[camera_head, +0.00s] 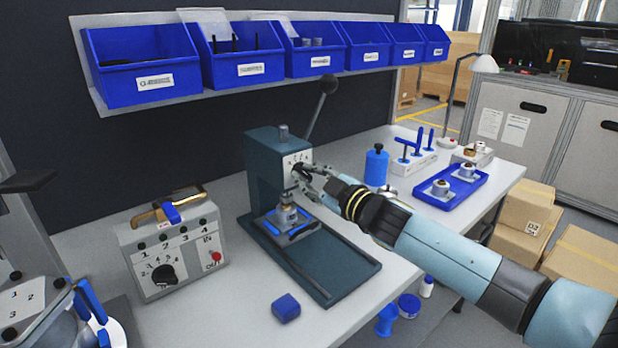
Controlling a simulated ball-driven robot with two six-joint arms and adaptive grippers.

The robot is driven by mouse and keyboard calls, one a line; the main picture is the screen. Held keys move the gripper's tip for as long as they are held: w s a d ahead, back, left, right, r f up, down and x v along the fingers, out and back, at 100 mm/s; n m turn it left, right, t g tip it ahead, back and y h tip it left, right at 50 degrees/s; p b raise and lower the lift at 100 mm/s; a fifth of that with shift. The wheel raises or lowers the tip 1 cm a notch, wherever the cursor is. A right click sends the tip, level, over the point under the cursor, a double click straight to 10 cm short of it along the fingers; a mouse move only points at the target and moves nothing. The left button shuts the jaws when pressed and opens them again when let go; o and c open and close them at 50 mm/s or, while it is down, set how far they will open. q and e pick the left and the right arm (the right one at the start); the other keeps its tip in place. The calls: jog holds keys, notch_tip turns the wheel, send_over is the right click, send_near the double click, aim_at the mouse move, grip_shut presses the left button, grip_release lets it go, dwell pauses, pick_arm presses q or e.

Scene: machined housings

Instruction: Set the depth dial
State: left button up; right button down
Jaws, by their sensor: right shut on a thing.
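The dark teal arbor press (268,160) stands on the bench with its long black-knobbed lever tilted up to the right. A white numbered plate (292,160) is on its front face. My right gripper (303,173) reaches in from the right and is shut at the depth dial on this plate. The fingers hide most of the dial, so its setting cannot be read. Below, a metal housing (287,215) sits in a blue-edged fixture on the press base. My left gripper is not in view.
A grey control box (180,245) with a black numbered knob stands left of the press. A blue block (286,308) lies in front. A blue tray (448,198) with housings and a blue bottle (376,166) are to the right. Blue bins (142,62) hang above.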

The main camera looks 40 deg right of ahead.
jog(key=shift+n, duration=0.4)
jog(key=c, duration=1.3)
grip_release()
jog(key=shift+c, duration=0.2)
jog(key=s, duration=1.2)
jog(key=shift+d, duration=0.45)
